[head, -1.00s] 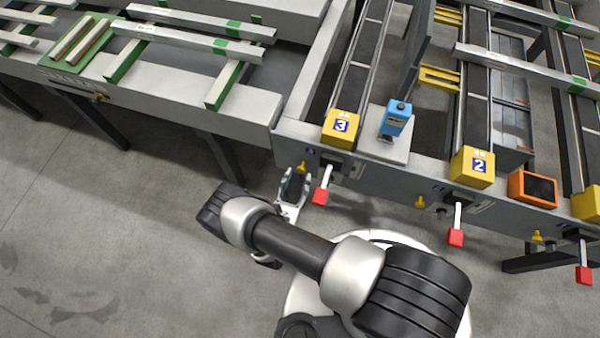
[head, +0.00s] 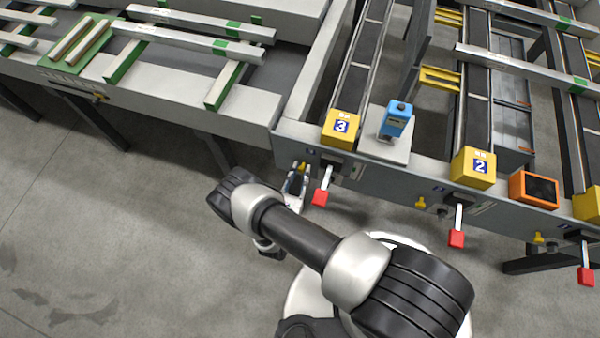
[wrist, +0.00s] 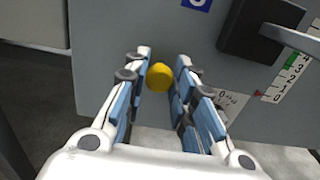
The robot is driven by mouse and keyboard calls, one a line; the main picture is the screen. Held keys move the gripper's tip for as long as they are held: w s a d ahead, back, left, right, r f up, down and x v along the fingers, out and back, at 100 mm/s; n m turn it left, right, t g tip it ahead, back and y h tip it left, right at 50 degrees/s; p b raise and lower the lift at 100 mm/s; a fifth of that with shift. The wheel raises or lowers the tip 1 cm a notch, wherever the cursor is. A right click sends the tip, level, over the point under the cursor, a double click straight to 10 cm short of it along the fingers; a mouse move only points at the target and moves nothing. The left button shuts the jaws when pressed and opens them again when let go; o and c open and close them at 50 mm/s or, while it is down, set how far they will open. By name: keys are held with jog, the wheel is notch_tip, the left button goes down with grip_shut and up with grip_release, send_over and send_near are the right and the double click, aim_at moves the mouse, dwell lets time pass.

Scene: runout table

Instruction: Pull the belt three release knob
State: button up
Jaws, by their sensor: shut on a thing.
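The belt three release knob (wrist: 159,77) is a round yellow knob on the grey front panel, seen between my fingers in the wrist view. In the head view the knob (head: 302,167) shows as a small yellow spot below and left of the yellow box marked 3 (head: 341,127). My gripper (wrist: 160,64) is shut on the knob, with one blue-and-white finger on each side of it. In the head view my gripper (head: 296,181) is at the panel's front face. The knob's stem is hidden.
A red-tipped lever (head: 320,196) hangs just right of my gripper. Its black housing (wrist: 258,28) and a numbered scale (wrist: 288,75) show in the wrist view. Another yellow knob (head: 421,202) and red lever (head: 456,238) belong to belt two. Open floor lies left.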

grip_shut()
jog(key=shift+v, duration=0.9)
jog(key=o, duration=0.7)
grip_release()
jog(key=shift+c, duration=0.2)
jog(key=shift+s+a, duration=0.1)
